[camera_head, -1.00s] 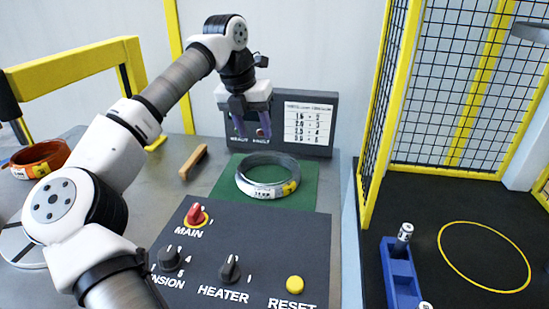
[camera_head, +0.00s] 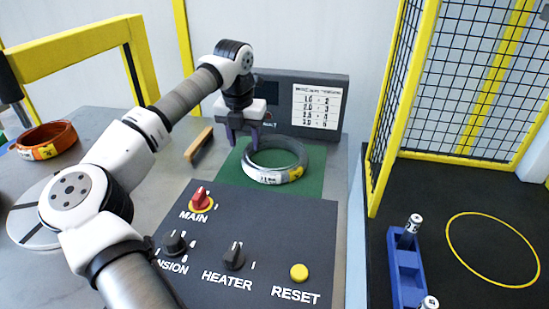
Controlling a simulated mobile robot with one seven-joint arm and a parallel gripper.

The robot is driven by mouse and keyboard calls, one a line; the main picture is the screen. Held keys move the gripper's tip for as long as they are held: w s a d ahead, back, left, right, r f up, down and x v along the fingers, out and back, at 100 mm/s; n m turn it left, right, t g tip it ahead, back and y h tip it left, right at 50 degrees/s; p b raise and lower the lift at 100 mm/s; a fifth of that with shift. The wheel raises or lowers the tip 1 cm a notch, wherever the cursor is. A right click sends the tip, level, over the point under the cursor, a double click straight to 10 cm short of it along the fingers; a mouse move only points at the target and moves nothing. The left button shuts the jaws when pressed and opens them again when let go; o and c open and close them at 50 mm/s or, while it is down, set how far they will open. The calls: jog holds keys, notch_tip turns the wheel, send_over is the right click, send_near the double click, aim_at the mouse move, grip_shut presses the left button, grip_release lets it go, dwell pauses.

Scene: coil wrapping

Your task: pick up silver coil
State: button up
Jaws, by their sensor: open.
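The silver coil (camera_head: 273,176) is a grey ring with a white and yellow label on its front side. It lies flat on the green mat (camera_head: 312,183), behind the control panel. My gripper (camera_head: 243,141) points down with its purple fingers apart and empty. It is at the coil's back left rim in the picture. I cannot tell whether a finger reaches inside the ring or touches it.
A copper-coloured coil (camera_head: 45,142) lies at the far left. A brown-handled tool (camera_head: 199,145) lies left of the mat. The control panel (camera_head: 215,226) with knobs is in front. A display box (camera_head: 334,105) stands behind. A yellow-framed mesh fence (camera_head: 383,120) rises at right, by a blue holder (camera_head: 405,272).

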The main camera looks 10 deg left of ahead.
aim_at(247, 151)
jog(key=f, duration=0.2)
jog(key=w+f, duration=0.1)
jog(key=f, duration=0.1)
jog(key=shift+p, duration=0.3)
grip_shut()
